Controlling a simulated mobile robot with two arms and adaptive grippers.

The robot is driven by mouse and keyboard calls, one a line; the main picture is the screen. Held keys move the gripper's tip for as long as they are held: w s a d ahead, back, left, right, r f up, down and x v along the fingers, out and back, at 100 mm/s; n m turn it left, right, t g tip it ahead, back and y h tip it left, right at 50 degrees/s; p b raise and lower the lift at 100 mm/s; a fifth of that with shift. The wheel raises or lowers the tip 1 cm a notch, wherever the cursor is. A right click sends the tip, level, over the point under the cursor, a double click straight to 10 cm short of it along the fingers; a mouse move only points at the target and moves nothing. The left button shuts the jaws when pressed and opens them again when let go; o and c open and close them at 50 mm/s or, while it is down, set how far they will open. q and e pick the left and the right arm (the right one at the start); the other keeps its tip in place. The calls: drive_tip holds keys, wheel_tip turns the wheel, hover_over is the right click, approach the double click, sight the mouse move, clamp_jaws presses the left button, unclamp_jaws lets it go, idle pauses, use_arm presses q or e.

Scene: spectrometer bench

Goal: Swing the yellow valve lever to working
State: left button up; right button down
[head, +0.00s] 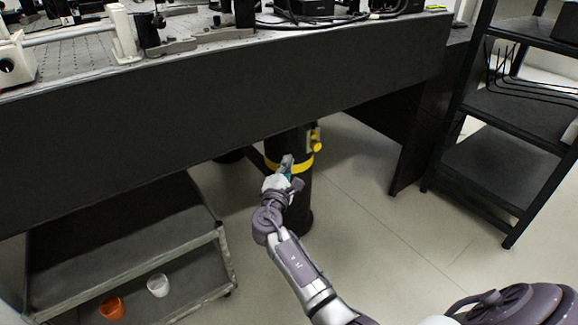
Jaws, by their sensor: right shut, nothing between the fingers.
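The yellow valve lever (316,141) shows on the right side of a black cylindrical leg (297,208) under the optical bench. The leg has a yellow band (302,164) around it below the lever. My right gripper (286,164) is in front of the leg, over the left part of the band, below and to the left of the lever. It is shut with nothing in it and is apart from the lever. Its fingers are small in the view. My left gripper is not in view.
The bench's dark front panel (220,105) overhangs the leg. A low grey cart (130,262) stands at the left, with an orange cup (112,307) and a white cup (158,285). A black shelf rack (512,108) stands at the right. The floor between is clear.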

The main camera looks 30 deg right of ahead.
sight(313, 130)
drive_tip(key=w+d+r+b, duration=0.1)
drive_tip(key=w+d+r, duration=0.1)
drive_tip(key=d, duration=0.5)
drive_tip(key=shift+w+d+r, duration=0.25)
drive_tip(key=shift+w+d, duration=0.1)
drive_tip(key=shift+w, duration=0.15)
